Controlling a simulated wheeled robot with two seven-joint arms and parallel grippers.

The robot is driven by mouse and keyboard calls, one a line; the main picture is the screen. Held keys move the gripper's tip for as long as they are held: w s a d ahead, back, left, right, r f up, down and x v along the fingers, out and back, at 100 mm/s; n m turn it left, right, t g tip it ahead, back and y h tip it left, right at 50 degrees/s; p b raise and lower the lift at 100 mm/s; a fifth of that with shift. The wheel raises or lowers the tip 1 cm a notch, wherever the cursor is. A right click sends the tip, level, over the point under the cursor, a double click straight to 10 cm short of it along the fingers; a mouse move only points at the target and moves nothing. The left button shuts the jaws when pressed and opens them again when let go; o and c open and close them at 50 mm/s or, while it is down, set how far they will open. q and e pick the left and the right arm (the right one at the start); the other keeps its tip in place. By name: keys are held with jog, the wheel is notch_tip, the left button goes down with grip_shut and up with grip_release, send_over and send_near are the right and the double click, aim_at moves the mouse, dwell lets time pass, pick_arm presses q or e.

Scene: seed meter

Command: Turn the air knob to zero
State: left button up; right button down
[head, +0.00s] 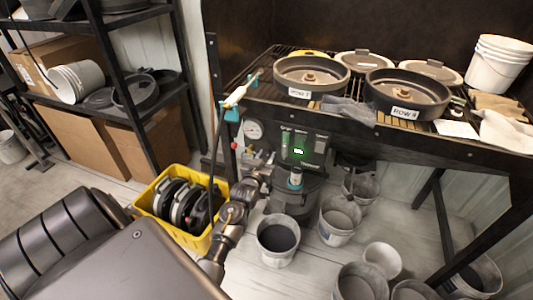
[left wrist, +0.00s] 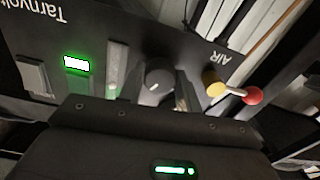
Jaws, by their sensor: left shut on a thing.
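The black control box (head: 321,146) with a green-lit display hangs below the front edge of the rack. In the left wrist view its panel appears upside down, and the word AIR is to the right of the dark round knob (left wrist: 157,75). A pale pointer line shows on the knob face. My left gripper (head: 272,158) is at the box, its arm reaching up from below. In the left wrist view its two fingers (left wrist: 150,82) stand on either side of the knob and are shut on it. In the head view the knob is too hidden to make out. My right gripper is not in view.
A yellow-and-red fitting (left wrist: 234,93) is right of the panel in the left wrist view. A pressure gauge (head: 252,130) is left of the box. Pans (head: 311,76) stand on the rack above. A yellow crate (head: 146,213) and several buckets (head: 278,253) crowd the floor below.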

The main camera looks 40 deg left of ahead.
pick_arm(q)
jog(key=n+p, duration=0.2)
jog(key=n, duration=0.2)
jog(key=shift+r, duration=0.1)
jog(key=shift+n, duration=0.5)
jog(key=shift+n+p, duration=0.3)
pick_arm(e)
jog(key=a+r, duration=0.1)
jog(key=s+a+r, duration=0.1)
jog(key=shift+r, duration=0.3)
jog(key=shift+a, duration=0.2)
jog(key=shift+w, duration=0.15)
pick_arm(q)
jog(key=o, duration=1)
